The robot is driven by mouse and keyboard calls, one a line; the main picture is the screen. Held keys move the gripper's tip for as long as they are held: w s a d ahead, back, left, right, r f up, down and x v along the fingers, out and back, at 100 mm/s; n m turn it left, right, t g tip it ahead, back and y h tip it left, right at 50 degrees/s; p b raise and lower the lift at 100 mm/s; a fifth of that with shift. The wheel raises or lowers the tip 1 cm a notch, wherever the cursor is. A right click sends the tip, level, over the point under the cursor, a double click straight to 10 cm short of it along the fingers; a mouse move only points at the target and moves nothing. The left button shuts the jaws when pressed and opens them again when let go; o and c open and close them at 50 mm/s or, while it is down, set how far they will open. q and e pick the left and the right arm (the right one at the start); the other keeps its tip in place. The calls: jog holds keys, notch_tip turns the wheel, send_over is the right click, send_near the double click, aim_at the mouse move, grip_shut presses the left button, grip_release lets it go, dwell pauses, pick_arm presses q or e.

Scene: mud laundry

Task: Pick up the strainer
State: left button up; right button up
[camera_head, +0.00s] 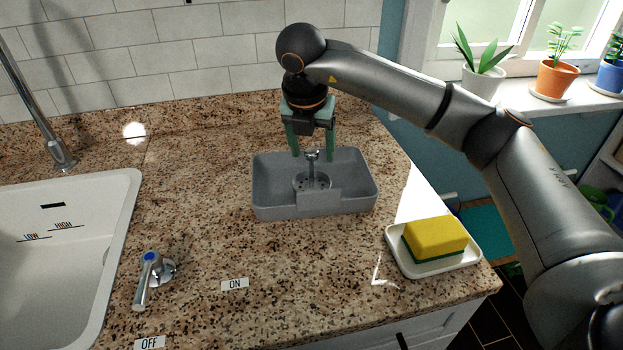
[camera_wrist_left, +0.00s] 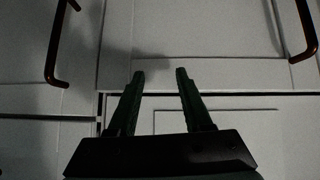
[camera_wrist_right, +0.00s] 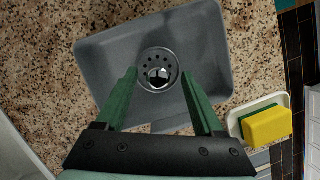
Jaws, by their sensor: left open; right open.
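The strainer (camera_head: 312,180) is a round metal piece with holes and an upright knob. It sits inside a grey rectangular bin (camera_head: 270,206) on the granite counter. My right gripper (camera_head: 312,157) is open and points down over the bin, its fingertips on either side of the knob's top and apart from it. In the right wrist view, the strainer (camera_wrist_right: 159,72) lies just beyond and between the fingertips (camera_wrist_right: 160,75). My left gripper (camera_wrist_left: 160,75) is open and empty, facing white cabinet fronts; it is not in the head view.
A yellow and green sponge (camera_head: 435,238) lies on a white dish (camera_head: 470,262) right of the bin. A white sink (camera_head: 110,215), a tap (camera_head: 45,130) and a lever handle (camera_head: 150,275) are at left. Dark cabinet handles (camera_wrist_left: 58,50) are near my left gripper.

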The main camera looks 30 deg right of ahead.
aim_at(312, 161)
jog(key=x, duration=0.4)
jog(key=shift+w+f, duration=0.15)
jog(key=shift+f, duration=0.1)
jog(key=shift+c, duration=0.3)
grip_shut()
jog(key=shift+r, duration=0.1)
